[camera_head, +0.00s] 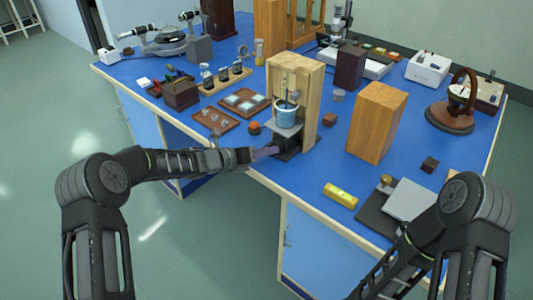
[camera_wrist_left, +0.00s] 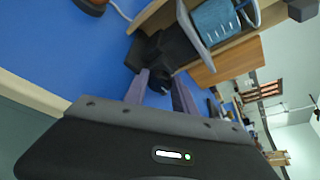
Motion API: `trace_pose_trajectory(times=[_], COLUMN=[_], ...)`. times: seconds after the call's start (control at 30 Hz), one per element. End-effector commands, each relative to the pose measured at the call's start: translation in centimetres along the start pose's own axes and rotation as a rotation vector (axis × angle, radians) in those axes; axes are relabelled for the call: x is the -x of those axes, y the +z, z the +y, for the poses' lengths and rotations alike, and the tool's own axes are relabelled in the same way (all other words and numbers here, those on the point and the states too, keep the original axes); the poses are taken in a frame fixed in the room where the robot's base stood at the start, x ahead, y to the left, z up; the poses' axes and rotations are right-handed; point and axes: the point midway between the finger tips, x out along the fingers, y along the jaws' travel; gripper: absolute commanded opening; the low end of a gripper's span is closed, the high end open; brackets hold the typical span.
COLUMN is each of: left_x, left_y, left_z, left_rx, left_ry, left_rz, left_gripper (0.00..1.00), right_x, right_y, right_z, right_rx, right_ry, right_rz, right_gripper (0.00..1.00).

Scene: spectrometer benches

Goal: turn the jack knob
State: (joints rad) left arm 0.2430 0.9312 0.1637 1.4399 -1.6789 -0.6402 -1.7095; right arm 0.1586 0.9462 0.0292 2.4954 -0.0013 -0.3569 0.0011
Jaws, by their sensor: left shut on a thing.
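A small black lab jack (camera_head: 288,146) stands at the front edge of the blue bench, under a wooden frame (camera_head: 312,88). Its grey top plate carries a blue beaker (camera_head: 286,114). In the left wrist view the black jack (camera_wrist_left: 168,50) is ahead of my fingers, and the beaker (camera_wrist_left: 214,22) is above it, tilted by the view. My left gripper (camera_head: 272,150) reaches in from the left. Its two purple-grey fingers (camera_wrist_left: 163,84) are shut on the dark jack knob (camera_wrist_left: 158,80), which they partly hide. My right arm enters at the lower right, and its gripper does not show.
A wooden block (camera_head: 377,122) stands right of the frame. A yellow level (camera_head: 341,195) lies near the front edge. A brown tray (camera_head: 214,120) and an orange-red object (camera_head: 254,127) are left of the jack. Floor lies open before the bench.

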Motion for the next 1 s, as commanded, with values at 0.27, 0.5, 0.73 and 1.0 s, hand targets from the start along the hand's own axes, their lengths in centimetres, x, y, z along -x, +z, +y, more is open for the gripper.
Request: trace_pose_trajectory(times=[0.27,0.5,0.73,1.0], left_x=[0.01,0.02,0.02,0.02], left_y=[0.09,0.11,0.07,0.01], left_z=[-0.01,0.0,0.02,0.1], left_rx=[0.018,0.017,0.016,0.017], left_ry=[-0.007,-0.006,-0.006,-0.004], left_rz=[-0.001,-0.002,-0.001,0.0], left_gripper=[0.0,0.37,0.54,0.54], right_x=[-0.12,-0.11,-0.12,-0.13], right_y=[-0.01,-0.01,-0.01,-0.01], right_z=[0.04,0.04,0.04,0.04], right_rx=[0.0,0.0,0.0,0.0], right_ry=[0.0,0.0,0.0,0.0], right_rz=[0.0,0.0,0.0,0.0], right_gripper=[0.36,0.36,0.36,0.36])
